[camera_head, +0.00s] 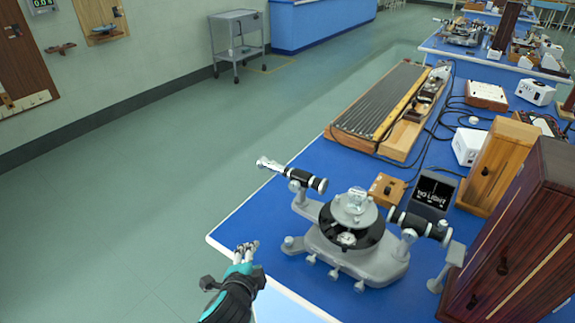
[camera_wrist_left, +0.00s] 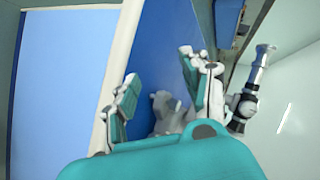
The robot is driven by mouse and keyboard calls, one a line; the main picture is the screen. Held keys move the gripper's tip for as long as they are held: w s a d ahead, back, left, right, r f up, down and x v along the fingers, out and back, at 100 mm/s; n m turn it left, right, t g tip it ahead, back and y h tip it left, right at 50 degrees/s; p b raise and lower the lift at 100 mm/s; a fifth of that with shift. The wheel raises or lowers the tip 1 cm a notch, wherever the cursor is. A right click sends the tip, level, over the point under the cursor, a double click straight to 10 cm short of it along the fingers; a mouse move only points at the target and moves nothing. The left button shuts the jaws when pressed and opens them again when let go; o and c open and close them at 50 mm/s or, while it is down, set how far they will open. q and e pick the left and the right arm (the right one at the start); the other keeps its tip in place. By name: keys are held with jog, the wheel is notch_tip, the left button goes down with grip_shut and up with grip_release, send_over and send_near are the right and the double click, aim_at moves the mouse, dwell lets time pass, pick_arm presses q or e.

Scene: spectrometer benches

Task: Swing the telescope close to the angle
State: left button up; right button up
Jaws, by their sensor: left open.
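The spectrometer (camera_head: 355,235) stands on the blue bench, with a grey base and a round dark turntable. A clear piece sits on its top table. The telescope (camera_head: 310,180) appears to be the black and silver tube on its left side, pointing up-left past the bench edge. It also shows at the right of the left wrist view (camera_wrist_left: 245,100). A second black tube (camera_head: 418,222) is on the right side. My left gripper (camera_head: 243,250) is open and empty at the bench's left edge, in front of the telescope and apart from it. Its two fingers (camera_wrist_left: 158,82) show spread in the left wrist view.
A small display (camera_head: 432,192) reading NO LIGHT stands behind the spectrometer, beside a wooden box (camera_head: 386,189). A long ribbed wooden unit (camera_head: 385,105) lies farther back. The floor left of the bench is free.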

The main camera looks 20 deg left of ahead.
aim_at(278, 172)
pick_arm(q)
jog(key=w+d+r+m+t, duration=0.1)
jog(key=w+r+m+t, duration=0.15)
jog(key=r, duration=0.45)
jog(key=w+d+r+m+t, duration=0.2)
jog(key=r+m, duration=0.1)
jog(key=r, duration=0.4)
jog(key=shift+n, duration=0.25)
jog(key=w, duration=0.5)
jog(key=w+a+f+p, duration=0.1)
jog(key=w, duration=0.4)
jog(key=w+a+f+p, duration=0.1)
jog(key=w, duration=0.4)
jog(key=shift+w+a+f, duration=0.1)
jog(key=shift+w+f, duration=0.05)
jog(key=shift+f, duration=0.05)
jog(key=shift+w+f, duration=0.15)
jog(key=shift+w, duration=0.6)
pick_arm(e)
jog(key=shift+w+d+r, duration=0.2)
jog(key=shift+w+r, duration=0.15)
jog(key=shift+r, duration=0.25)
jog(key=shift+w+d+r, duration=0.15)
jog(key=shift+w+r, duration=0.15)
jog(key=shift+r, duration=0.25)
pick_arm(q)
grip_shut()
pick_arm(e)
jog(key=shift+d, duration=0.4)
